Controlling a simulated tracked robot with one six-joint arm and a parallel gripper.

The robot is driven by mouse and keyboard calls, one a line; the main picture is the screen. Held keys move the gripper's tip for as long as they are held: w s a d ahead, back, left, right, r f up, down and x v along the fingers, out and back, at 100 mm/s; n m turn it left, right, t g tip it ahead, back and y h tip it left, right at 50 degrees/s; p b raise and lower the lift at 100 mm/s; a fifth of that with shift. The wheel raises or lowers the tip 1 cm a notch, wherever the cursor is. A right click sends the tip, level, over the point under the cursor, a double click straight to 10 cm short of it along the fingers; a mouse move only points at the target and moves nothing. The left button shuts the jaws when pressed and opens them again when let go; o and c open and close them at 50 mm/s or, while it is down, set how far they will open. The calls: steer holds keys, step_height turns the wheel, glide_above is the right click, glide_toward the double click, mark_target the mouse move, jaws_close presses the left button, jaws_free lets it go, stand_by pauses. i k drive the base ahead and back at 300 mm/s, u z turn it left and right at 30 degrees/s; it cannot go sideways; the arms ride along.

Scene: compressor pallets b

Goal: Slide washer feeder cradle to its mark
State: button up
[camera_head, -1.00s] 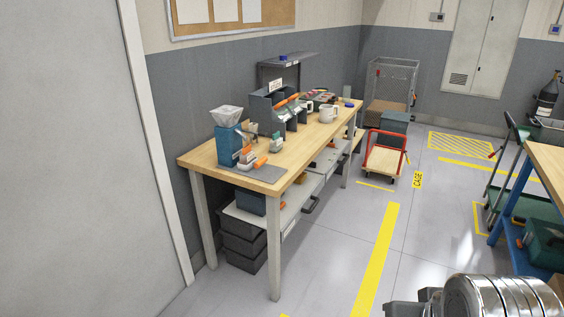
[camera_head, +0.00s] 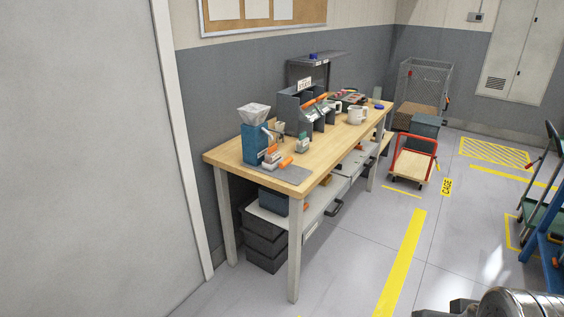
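A blue feeder with a pale hopper on top (camera_head: 256,143) stands upright near the front left end of the wooden workbench (camera_head: 330,165). I take it for the washer feeder, but cannot tell which part is its cradle. Small orange and grey pieces (camera_head: 275,160) lie beside it. A grey mat (camera_head: 292,175) lies at the bench's near edge; I cannot make out the mark. At the bottom right, part of my arm shows with a dark grey end piece, perhaps my gripper (camera_head: 447,310), cut off by the frame edge. It is far from the feeder, and its fingers cannot be made out.
Grey bins with orange items (camera_head: 298,115) and white mugs (camera_head: 357,115) stand further along the bench. Dark crates (camera_head: 265,250) sit beneath it. A red-handled trolley (camera_head: 412,165) and a mesh cage (camera_head: 424,85) stand behind. The floor by the yellow line (camera_head: 404,262) is clear.

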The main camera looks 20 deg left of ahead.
mark_target(281, 164)
steer(key=i, duration=1.45)
steer(key=u, duration=2.3)
